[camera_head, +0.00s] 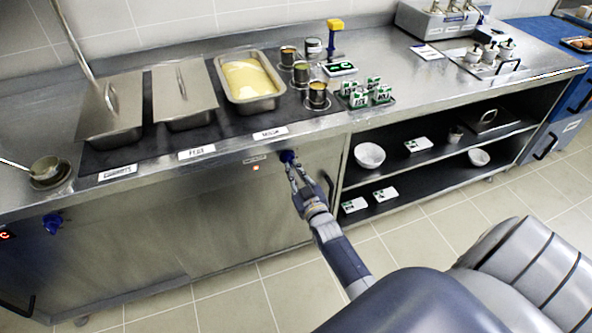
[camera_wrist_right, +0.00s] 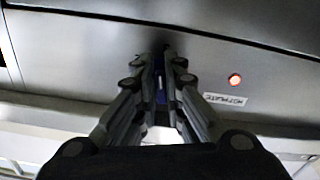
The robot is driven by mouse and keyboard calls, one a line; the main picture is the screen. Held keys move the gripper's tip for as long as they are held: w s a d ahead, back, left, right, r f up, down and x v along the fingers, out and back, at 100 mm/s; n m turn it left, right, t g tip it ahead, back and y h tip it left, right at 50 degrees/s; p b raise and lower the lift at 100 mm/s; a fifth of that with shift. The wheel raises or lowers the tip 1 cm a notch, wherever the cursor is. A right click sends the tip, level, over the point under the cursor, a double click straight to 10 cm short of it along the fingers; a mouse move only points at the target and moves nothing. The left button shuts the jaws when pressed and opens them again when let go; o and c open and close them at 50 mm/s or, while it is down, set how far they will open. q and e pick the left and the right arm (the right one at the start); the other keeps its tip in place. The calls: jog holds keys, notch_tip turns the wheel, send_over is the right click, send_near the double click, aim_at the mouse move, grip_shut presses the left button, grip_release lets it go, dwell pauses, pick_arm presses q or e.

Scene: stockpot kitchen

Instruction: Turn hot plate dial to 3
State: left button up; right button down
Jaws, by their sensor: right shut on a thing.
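The blue hot plate dial (camera_head: 287,156) sits on the steel front panel below the counter edge. My right gripper (camera_head: 291,166) reaches up to it and is shut on it. In the right wrist view the dial (camera_wrist_right: 160,88) shows as a blue strip between the two fingers of the gripper (camera_wrist_right: 161,72), mostly hidden. A label reading HOTPLATE (camera_wrist_right: 225,99) and a lit red lamp (camera_wrist_right: 235,79) are on the panel beside it. The dial's number marks cannot be read. My left gripper is not in view.
The dark hot plate top (camera_head: 150,146) holds two lidded pans and an open pan of yellow food (camera_head: 250,78). Another blue knob (camera_head: 52,223) is at the far left. Open shelves (camera_head: 425,160) with bowls and cards are right of my gripper. The floor in front is clear.

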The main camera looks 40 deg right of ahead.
jog(key=shift+a+f+m, duration=0.15)
jog(key=shift+a+m, duration=0.05)
jog(key=shift+m, duration=1.3)
jog(key=c, duration=1.7)
grip_release()
jog(key=v, duration=1.2)
